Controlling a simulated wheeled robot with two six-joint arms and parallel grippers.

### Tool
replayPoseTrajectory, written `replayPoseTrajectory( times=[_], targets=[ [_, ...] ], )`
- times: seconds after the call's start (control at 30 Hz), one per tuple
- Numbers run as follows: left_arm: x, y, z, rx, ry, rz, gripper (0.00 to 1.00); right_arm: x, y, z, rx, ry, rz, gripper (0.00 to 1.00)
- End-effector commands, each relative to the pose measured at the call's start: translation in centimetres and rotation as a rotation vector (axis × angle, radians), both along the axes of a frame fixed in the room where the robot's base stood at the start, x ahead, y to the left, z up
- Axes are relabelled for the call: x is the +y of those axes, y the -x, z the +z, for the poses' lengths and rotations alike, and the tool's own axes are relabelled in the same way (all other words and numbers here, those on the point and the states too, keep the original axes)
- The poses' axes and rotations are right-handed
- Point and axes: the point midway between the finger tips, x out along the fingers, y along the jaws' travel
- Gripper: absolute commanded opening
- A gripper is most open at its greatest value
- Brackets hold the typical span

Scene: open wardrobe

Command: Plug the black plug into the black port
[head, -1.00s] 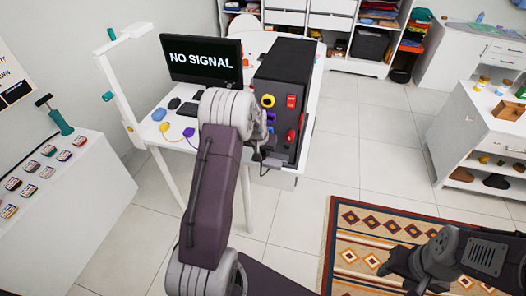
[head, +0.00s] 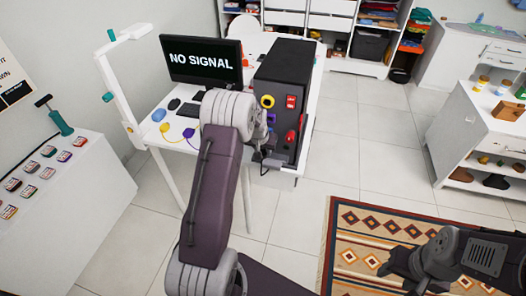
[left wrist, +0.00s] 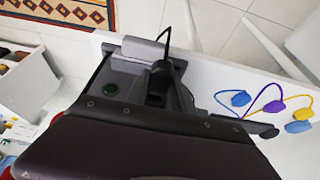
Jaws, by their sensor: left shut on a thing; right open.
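My left gripper (head: 268,152) is at the lower front of the dark computer tower (head: 288,72), partly hidden behind my own wrist. It is shut on the black plug (left wrist: 158,76), whose black cable trails away in the left wrist view. The tower's front shows a yellow ring port (head: 267,101), a blue-purple port (head: 271,118) and red switches (head: 291,102). I cannot make out the black port, and I cannot tell whether the plug touches the tower. My right gripper (head: 392,265) is open and empty above the rug, far from the tower.
The white desk (head: 174,98) also holds a monitor (head: 203,60) reading NO SIGNAL. Loose blue, purple (left wrist: 271,108) and yellow plugs with cables lie on it. A patterned rug (head: 350,225) covers the floor at right. A white shelf (head: 462,125) stands further right.

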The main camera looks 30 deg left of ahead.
Motion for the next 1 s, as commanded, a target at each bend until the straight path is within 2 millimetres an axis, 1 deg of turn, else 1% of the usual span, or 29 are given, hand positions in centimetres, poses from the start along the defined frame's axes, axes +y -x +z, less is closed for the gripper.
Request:
replayPoseTrajectory(
  times=[0.7, 1.0],
  targets=[
    [0.4, -1.8, 0.0, 0.0, 0.0, 0.0, 0.0, 0.0, 0.0, 0.5, 0.0, 0.0, 0.0, 0.49],
    [0.5, -2.1, 0.0, -0.002, 0.0, 0.0, 0.0, 0.0, 0.0, 0.5, 0.0, 0.0, 0.0, 0.49]
  ],
)
